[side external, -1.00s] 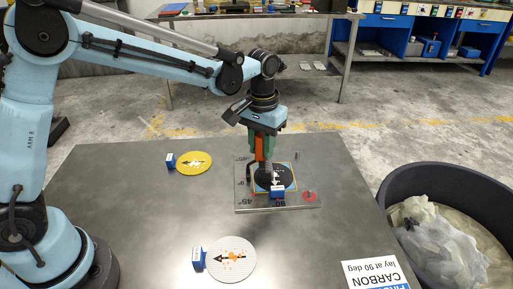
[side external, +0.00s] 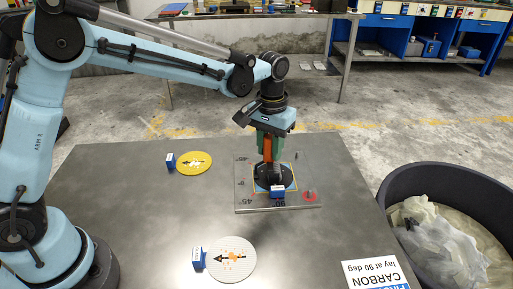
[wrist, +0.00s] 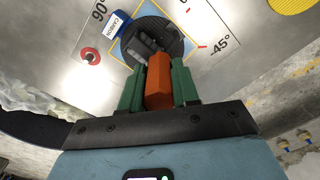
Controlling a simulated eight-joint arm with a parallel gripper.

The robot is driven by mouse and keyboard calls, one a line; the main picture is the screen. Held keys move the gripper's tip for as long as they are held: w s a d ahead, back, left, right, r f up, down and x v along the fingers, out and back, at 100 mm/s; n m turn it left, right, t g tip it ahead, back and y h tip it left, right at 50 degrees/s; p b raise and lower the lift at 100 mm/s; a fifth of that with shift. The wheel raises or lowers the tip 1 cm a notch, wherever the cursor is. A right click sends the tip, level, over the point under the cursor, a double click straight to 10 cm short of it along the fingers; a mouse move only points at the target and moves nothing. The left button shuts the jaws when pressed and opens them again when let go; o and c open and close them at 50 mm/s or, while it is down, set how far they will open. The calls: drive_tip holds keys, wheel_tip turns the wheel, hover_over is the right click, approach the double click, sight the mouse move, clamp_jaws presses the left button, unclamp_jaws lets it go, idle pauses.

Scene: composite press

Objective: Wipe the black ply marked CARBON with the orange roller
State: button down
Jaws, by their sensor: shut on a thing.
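The black ply (side external: 287,176) is a round disc on the marked grey plate. A blue block (side external: 277,192) with a white label stands at its near edge; in the wrist view this label (wrist: 116,25) reads CARBON. My gripper (side external: 267,146) points down above the ply. Its green fingers (wrist: 157,85) are shut on the orange handle of the roller (wrist: 158,76). The roller's dark head (wrist: 148,47) is over the ply and appears to touch it, though the contact itself is hidden. The head and fingers cover part of the ply.
The grey plate (side external: 245,198) carries angle marks, an upright pin (side external: 297,159) and a red-ringed peg (side external: 310,195). A yellow disc (side external: 196,164) and a white disc (side external: 232,260) lie clear of it. A label card (side external: 376,274) and black bin (side external: 440,178) are at right.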

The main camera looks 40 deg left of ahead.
drive_tip(key=shift+w+d+f, duration=0.15)
drive_tip(key=shift+w+d, duration=0.6)
drive_tip(key=shift+f, duration=0.1)
drive_tip(key=shift+s+a, duration=1.45)
drive_tip(key=shift+r, duration=0.2)
drive_tip(key=shift+r, duration=0.1)
wheel_tip(320, 180, up, 7)
